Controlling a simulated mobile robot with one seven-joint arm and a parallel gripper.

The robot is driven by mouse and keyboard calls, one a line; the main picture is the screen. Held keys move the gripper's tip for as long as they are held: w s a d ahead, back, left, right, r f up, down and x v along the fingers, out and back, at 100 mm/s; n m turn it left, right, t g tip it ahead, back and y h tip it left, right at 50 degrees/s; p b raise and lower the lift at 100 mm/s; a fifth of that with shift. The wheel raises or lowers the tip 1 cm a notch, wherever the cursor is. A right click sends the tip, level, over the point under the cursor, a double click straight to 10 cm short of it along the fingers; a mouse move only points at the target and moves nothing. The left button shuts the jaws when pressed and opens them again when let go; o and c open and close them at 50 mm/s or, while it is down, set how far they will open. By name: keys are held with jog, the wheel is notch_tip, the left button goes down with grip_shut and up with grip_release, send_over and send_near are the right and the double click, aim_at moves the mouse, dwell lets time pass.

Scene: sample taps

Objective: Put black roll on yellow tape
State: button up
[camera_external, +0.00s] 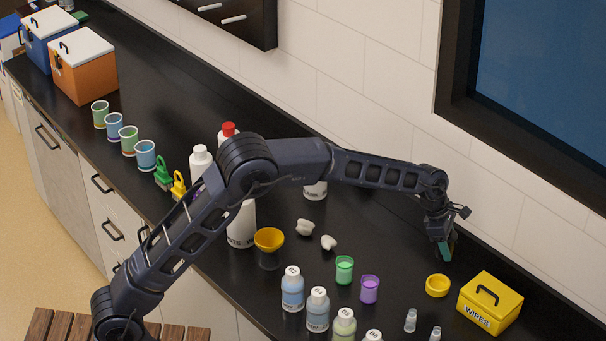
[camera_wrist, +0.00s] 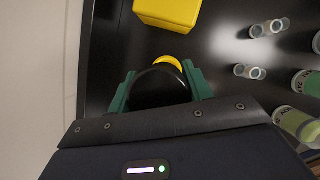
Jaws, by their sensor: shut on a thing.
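My gripper (camera_wrist: 160,90), with green fingers, is shut on the black roll (camera_wrist: 161,78) in the wrist view. The roll sits between the two fingers and hides part of the yellow tape (camera_wrist: 166,61), which shows as a crescent beyond the roll's far edge. In the external view the yellow tape (camera_external: 437,286) is a short ring lying flat on the black counter. My gripper (camera_external: 446,250) points down above the counter, just behind the tape. The black roll cannot be made out there against the dark counter.
A yellow wipes box (camera_external: 490,303) stands right of the tape. Small clear vials (camera_external: 411,320) are in front. The wall (camera_external: 510,185) rises behind the counter.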

notch_tip(320, 180, down, 11)
jog(key=shift+f, duration=0.1)
dwell(0.5)
jog(key=shift+f, duration=0.1)
jog(key=o, duration=1)
